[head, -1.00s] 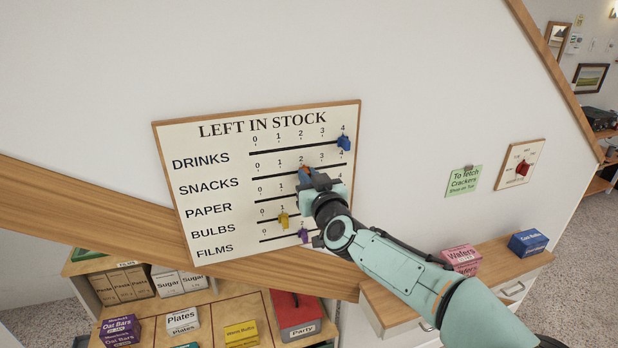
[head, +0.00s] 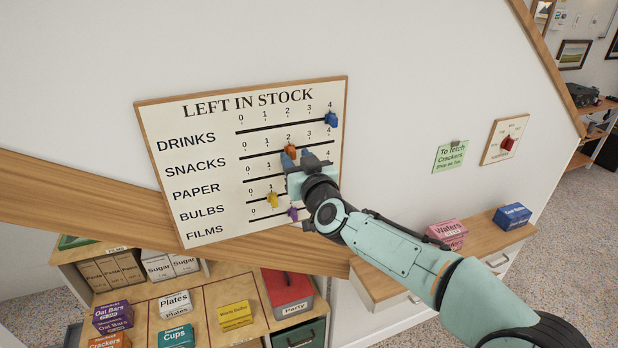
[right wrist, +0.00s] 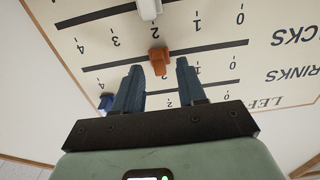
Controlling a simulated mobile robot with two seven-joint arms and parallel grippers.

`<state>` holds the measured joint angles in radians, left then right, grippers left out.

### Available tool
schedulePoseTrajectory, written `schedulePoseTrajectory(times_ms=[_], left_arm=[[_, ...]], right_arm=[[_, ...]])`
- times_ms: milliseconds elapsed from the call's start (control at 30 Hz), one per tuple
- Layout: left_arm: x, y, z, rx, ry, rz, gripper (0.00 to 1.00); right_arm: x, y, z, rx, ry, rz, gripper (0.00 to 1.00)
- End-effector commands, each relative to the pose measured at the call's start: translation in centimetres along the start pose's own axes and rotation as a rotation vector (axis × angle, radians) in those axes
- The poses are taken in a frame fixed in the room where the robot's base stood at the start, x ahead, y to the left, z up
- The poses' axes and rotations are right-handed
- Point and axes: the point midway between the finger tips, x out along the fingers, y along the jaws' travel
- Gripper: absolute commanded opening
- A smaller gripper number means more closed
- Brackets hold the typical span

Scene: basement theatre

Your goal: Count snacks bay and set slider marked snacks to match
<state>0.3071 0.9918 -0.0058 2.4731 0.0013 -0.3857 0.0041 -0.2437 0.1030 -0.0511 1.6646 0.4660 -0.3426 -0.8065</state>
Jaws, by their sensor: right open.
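The LEFT IN STOCK board (head: 215,160) hangs on the white wall. Its orange snacks slider (head: 290,151) stands at the 2 mark. In the right wrist view, which is upside down, the orange slider (right wrist: 159,60) also sits near 2. My right gripper (head: 298,158) is open just below and in front of it. In the wrist view the slider shows in the gap beyond the two fingertips, not gripped. Purple oat bars (head: 112,317) and a crackers box (head: 110,342) stand in the shelf unit below, cut off at the bottom. My left gripper is out of view.
The blue drinks slider (head: 330,119) is at 4. My gripper hides the paper slider in the head view; the wrist view shows it white (right wrist: 148,9). A green note about crackers (head: 451,156), a red dial (head: 507,144) and pink wafers (head: 447,234) are to the right.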

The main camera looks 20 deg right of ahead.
Motion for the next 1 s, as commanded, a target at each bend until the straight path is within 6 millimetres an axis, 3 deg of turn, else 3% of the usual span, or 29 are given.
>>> schedulePoseTrajectory(times_ms=[300,500,700,1000], left_arm=[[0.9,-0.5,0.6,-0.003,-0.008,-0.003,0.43],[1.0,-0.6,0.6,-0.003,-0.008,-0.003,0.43],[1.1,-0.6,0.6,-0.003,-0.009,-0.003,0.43],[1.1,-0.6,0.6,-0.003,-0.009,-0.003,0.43]], right_arm=[[-7.3,0.1,0.1,0.001,0.001,0.000,0.40],[-10.3,0.1,0.1,0.000,0.000,0.001,0.40],[-11.4,0.0,0.1,0.000,0.000,0.000,0.40],[-11.4,0.0,0.1,0.000,0.000,0.000,0.40]])
